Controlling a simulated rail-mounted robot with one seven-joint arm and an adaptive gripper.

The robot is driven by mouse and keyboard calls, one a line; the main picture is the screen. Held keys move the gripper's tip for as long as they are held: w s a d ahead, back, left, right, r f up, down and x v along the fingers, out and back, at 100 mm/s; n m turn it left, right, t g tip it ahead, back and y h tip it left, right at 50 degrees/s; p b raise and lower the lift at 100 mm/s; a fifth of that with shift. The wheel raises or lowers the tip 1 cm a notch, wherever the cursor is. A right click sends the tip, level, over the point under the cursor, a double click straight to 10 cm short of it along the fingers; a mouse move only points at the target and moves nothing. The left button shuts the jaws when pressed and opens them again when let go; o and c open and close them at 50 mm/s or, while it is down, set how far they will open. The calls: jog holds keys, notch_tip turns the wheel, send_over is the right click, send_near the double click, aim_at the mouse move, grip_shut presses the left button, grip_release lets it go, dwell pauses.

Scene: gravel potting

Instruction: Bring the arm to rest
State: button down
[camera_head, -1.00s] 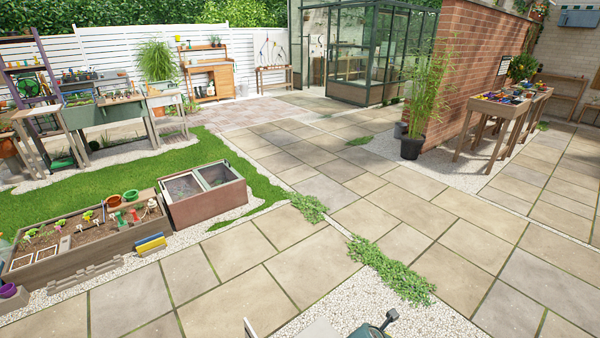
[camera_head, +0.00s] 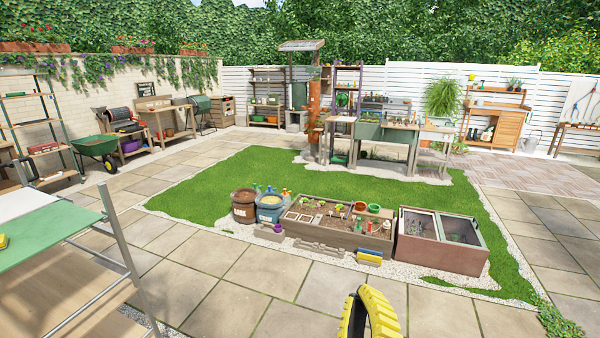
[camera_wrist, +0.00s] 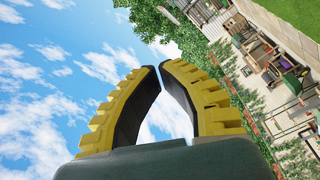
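My gripper (camera_head: 366,294) shows at the bottom edge of the head view, with its yellow and black fingers in front of the paving. In the wrist view my gripper (camera_wrist: 159,65) has its two curved fingers bowed toward each other. Their tips nearly meet and nothing is held between them. The gripper points upward, with mostly sky behind it. The rest of my arm is out of the head view.
A green-topped table (camera_head: 50,238) stands close at left. A wooden planter bed (camera_head: 330,228) and a cold frame (camera_head: 440,238) lie ahead, beside two pots (camera_head: 244,207). A green wheelbarrow (camera_head: 95,147) stands farther left. The paving (camera_head: 235,275) between is clear.

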jog(key=s+a+r+m+t+y, duration=0.3)
jog(key=s+a+r+m+t, duration=0.1)
jog(key=s+r+m, duration=0.5)
notch_tip(320, 180, up, 39)
jog(key=m+p, duration=0.1)
jog(key=p, duration=3.7)
jog(key=shift+d, duration=0.2)
jog(key=shift+h, duration=0.3)
